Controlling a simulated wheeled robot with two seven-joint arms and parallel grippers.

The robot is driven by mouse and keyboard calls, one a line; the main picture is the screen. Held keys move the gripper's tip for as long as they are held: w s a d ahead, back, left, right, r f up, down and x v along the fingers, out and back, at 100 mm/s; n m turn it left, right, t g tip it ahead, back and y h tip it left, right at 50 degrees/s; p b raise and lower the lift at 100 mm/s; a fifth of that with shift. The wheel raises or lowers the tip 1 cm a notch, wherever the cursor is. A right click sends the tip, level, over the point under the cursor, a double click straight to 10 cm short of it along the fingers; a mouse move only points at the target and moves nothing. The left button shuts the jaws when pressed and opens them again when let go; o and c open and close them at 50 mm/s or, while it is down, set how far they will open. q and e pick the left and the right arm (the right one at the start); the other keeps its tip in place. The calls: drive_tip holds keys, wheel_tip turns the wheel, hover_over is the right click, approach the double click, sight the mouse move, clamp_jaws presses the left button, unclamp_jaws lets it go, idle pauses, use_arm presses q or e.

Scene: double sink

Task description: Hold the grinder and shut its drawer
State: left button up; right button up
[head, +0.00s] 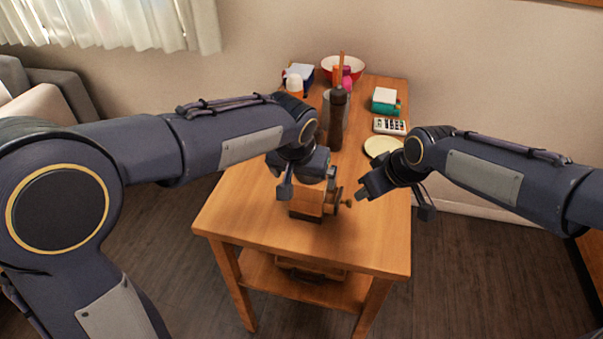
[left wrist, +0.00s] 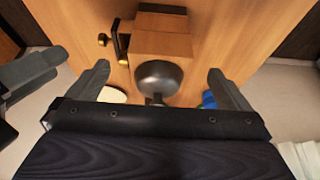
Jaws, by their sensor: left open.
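The grinder (head: 306,203) is a small wooden box standing upright near the front of the wooden table, with a metal dome (left wrist: 160,78) on top and a side crank (left wrist: 121,45). Its drawer (left wrist: 162,18) seems to stick out at the end nearest me, with a dark inside. My left gripper (head: 308,184) is over the grinder, pointing down. It is open, and its fingers are apart on either side of the dome. My right gripper (head: 395,203) is to the right of the grinder, clear of it, with its fingers apart. The left gripper partly hides the grinder in the head view.
Behind the grinder stand a tall dark mill (head: 337,118), a red-rimmed bowl (head: 343,66), a green-and-white box (head: 385,100), a remote-like white device (head: 390,126) and a pale round plate (head: 383,147). The table's front (head: 340,250) is clear. A lower shelf (head: 350,292) holds a dark object.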

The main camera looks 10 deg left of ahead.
sight(305, 186)
use_arm(q)
drive_tip(key=x, duration=0.7)
drive_tip(key=shift+a+f, duration=0.1)
drive_tip(key=shift+f, duration=0.05)
drive_tip(key=c, duration=1.1)
drive_tip(key=o, duration=0.5)
drive_tip(key=c, duration=0.4)
drive_tip(key=shift+c, duration=0.2)
